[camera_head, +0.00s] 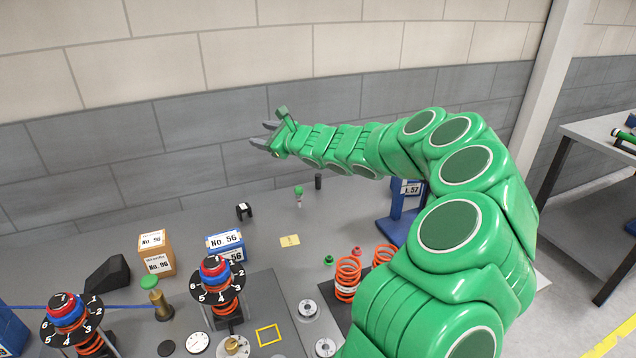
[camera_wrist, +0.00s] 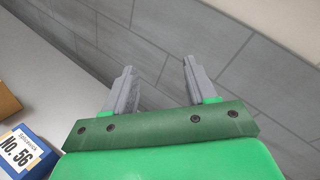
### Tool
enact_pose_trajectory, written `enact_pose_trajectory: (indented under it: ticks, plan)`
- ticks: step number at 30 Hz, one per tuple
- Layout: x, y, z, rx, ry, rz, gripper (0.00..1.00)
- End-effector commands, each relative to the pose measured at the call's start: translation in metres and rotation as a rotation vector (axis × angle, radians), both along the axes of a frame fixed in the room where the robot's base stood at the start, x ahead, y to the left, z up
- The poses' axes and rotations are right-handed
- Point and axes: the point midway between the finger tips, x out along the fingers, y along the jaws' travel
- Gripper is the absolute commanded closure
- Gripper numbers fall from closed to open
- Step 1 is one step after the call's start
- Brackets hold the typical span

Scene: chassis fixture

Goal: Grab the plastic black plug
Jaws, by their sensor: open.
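A small upright black cylinder (camera_head: 318,181), which looks like the plastic black plug, stands near the back edge of the grey table. My gripper (camera_head: 259,133) is raised above the table in front of the wall, up and to the left of the cylinder, well apart from it. In the wrist view my gripper (camera_wrist: 158,72) has its two grey fingers spread, with nothing between them, facing the wall. The cylinder does not show in the wrist view.
A green-topped peg (camera_head: 298,195) stands just left of the cylinder. A black bracket (camera_head: 244,210), a blue box (camera_head: 225,244) and an orange box (camera_head: 157,255) lie further left. Orange springs (camera_head: 347,279) stand near my arm. The grey wall (camera_head: 180,140) rises behind the table.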

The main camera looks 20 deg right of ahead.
Motion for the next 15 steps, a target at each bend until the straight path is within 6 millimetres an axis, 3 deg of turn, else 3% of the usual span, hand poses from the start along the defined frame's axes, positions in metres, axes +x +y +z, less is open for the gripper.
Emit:
enact_pose_trajectory:
  ticks: [4,9,12,15]
  plan:
    - [0.024,-0.075,-0.065,0.14,0.132,-0.195,0.44]
    - [0.028,-0.148,-0.142,0.281,0.273,-0.392,0.44]
    - [0.024,-0.178,-0.175,0.337,0.332,-0.477,0.44]
    - [0.019,-0.196,-0.196,0.375,0.366,-0.529,0.44]
